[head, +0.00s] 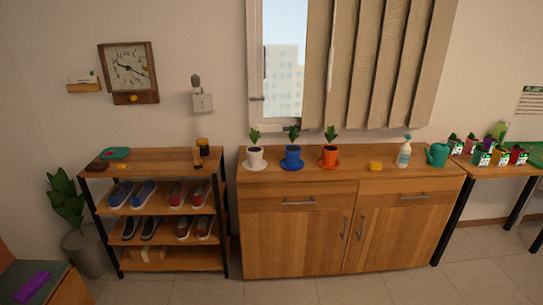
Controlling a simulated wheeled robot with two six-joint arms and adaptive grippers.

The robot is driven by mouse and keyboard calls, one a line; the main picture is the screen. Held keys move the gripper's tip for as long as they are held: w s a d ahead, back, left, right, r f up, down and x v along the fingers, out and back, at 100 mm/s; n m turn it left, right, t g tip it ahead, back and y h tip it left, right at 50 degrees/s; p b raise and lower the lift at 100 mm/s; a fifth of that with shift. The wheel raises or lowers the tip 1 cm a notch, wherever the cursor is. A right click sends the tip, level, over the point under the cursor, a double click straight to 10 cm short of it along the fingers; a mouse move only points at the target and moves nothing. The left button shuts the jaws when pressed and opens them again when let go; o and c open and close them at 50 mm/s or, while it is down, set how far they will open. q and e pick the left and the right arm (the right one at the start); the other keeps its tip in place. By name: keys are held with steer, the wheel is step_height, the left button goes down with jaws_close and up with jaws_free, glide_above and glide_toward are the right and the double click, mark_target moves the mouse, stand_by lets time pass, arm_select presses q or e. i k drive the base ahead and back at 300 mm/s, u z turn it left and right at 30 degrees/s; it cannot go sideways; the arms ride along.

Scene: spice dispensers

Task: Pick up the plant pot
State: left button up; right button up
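Three small potted plants stand upright in a row on the wooden cabinet top. The white pot (256,157) is on the left on a white saucer. The blue pot (292,154) is in the middle on a blue saucer. The orange pot (329,155) is on the right on an orange saucer. Each holds a small green plant. A large grey pot (86,254) with a leafy plant (66,207) stands on the floor at the left, partly behind the shelf. Neither of my grippers is in view.
The wooden cabinet (297,240) also bears a yellow object (375,166), a spray bottle (404,154) and a green watering can (437,155). A shoe rack (160,260) stands left, and a table with several small colourful pots (481,157) right. Tiled floor (350,292) is clear in front.

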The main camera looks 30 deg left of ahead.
mark_target(255, 154)
steer(key=z, duration=0.5)
steer(key=i, duration=2.4)
steer(key=u, duration=1.2)
steer(key=i, duration=0.7)
steer(key=u, duration=0.9)
